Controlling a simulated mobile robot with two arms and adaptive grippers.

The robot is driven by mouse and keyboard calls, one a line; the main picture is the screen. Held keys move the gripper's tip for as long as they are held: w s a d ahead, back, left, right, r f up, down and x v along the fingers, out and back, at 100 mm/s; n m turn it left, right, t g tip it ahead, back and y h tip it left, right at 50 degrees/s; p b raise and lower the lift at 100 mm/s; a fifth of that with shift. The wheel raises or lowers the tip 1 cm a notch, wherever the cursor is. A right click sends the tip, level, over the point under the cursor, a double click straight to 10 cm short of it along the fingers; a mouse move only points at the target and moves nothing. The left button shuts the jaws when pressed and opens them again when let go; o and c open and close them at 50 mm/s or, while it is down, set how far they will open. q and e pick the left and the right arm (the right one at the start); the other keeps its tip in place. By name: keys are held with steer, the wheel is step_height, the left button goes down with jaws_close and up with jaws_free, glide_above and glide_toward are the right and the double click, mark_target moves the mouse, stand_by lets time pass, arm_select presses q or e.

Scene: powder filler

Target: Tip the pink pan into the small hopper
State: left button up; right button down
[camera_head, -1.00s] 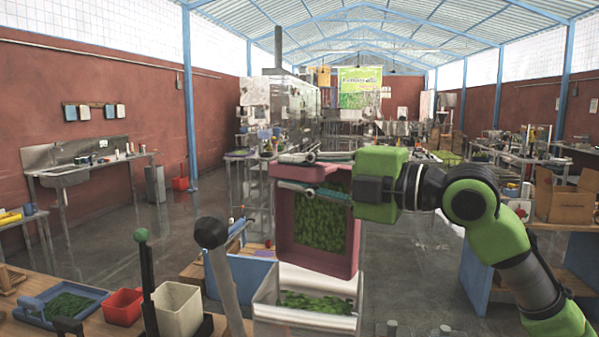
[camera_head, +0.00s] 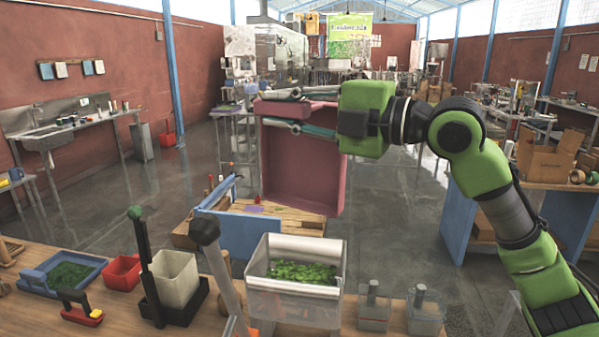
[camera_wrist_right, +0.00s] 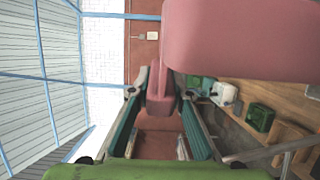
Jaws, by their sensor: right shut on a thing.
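The pink pan (camera_head: 305,165) is tipped up almost on its side in the head view, and its inside looks empty. My right gripper (camera_head: 300,112) is shut on the pan's upper edge and holds it above and behind the small hopper. The small hopper (camera_head: 297,305) is a clear box on the bench with green leafy bits (camera_head: 300,272) in its top. The pan and hopper stand apart. In the right wrist view the pan (camera_wrist_right: 240,40) fills the upper right, and its grip part (camera_wrist_right: 160,90) lies between the fingers. My left gripper is not in view.
On the bench (camera_head: 200,325) stand a blue tray (camera_head: 40,275) with green bits, a red bin (camera_head: 123,272), a white bin (camera_head: 175,280) and upright levers (camera_head: 210,240). Clear containers (camera_head: 425,310) stand right of the hopper. Floor shows behind the bench.

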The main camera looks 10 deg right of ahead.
step_height(320, 180, up, 4)
steer(key=m+p, duration=0.2)
steer(key=m, duration=0.1)
steer(key=m+p, duration=0.3)
steer(key=m, duration=0.1)
steer(key=m+p, duration=0.3)
steer(key=shift+f+m, duration=0.25)
steer(key=shift+m, duration=0.15)
steer(key=shift+r+m+p, duration=0.1)
steer(key=shift+m+p, duration=0.3)
steer(key=shift+m, duration=0.3)
steer(key=m, duration=0.2)
steer(key=shift+r+m, duration=0.2)
steer(key=shift+m, duration=0.1)
steer(key=m, duration=0.3)
steer(key=shift+r, duration=0.4)
